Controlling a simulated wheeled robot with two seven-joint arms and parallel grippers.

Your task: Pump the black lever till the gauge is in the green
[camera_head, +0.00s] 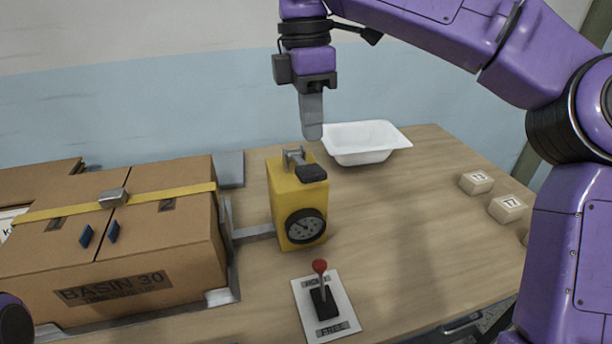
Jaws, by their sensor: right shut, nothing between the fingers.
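The yellow pump (284,205) stands upright on the table. Its black lever (311,173) is on top, on a grey metal bracket, and points toward the front right. The round dark gauge (306,226) is on its front face; the needle and any green zone are too small to read. My right gripper (312,133) hangs fingers down, shut and empty, above and just behind the lever, apart from it as far as I can tell. My left gripper is out of view; only a bit of purple shows at the lower left edge.
A cardboard box (180,240) marked BASIN 30, with a yellow strap (70,208), stands at the left. A red-knobbed switch (320,268) on a white plate is in front of the pump. A white basin (365,155) lies behind. Numbered blocks (508,208) lie at the right. The table's middle right is clear.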

